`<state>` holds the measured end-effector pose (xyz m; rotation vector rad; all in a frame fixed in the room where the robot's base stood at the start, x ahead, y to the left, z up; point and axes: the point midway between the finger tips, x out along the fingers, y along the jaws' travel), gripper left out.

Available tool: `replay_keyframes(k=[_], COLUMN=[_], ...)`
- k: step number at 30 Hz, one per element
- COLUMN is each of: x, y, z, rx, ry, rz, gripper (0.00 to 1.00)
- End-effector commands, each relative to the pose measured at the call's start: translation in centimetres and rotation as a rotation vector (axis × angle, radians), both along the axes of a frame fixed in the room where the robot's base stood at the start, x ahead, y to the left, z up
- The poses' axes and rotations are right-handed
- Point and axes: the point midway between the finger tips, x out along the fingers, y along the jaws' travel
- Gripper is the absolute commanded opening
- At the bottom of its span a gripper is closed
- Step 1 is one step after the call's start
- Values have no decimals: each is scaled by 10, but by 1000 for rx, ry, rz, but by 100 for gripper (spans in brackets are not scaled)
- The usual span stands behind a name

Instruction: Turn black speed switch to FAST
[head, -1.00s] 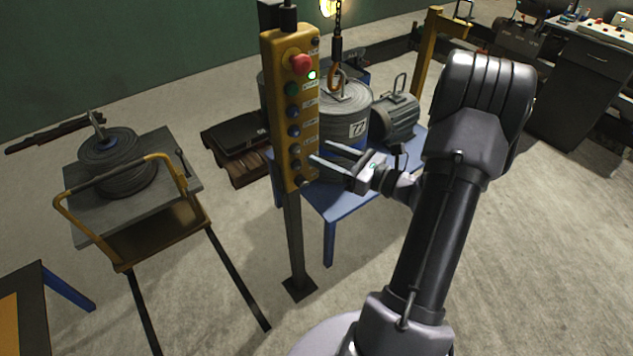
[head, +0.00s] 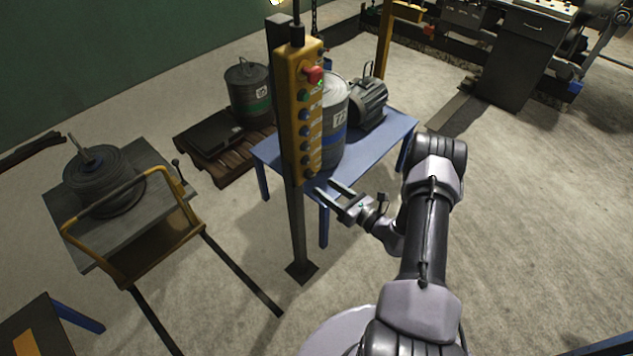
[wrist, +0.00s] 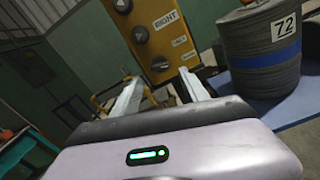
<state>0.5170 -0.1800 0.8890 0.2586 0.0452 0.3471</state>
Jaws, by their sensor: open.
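The yellow control pendant (head: 291,120) hangs beside a dark post, with a red knob (head: 314,75) near its top and a column of buttons below. In the wrist view, the pendant's lower face (wrist: 168,35) shows a "RIGHT" label and a black round switch (wrist: 160,63) with two small labels beside it, too blurred to read surely. The switch's setting is unclear. My gripper (head: 326,187) is open and empty, near the pendant's bottom end at its right. In the wrist view its two fingers (wrist: 157,76) point toward the switch, which shows between them; contact is not visible.
A blue table (head: 380,140) behind the pendant bears a grey drum (wrist: 262,60) marked 72 and a motor (head: 367,103). A yellow-handled cart (head: 150,240) stands left. A banded drum (head: 249,92) stands on a pallet at the back. The floor at right is open.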

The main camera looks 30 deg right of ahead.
Motion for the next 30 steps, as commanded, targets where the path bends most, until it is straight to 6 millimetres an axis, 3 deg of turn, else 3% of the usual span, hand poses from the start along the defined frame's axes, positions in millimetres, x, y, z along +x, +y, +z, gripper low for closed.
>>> replay_keyframes(k=[3,7,17,18,26,30], x=[26,43,50,50,50,50], y=[11,15,18,18,18,18], z=[-1,-1,0,0,0,0], rx=[-2,-1,0,0,0,-1], ry=[-1,0,0,0,0,0], rz=[3,0,-1,-1,-1,-1], gripper=[53,53,53,51,0,0])
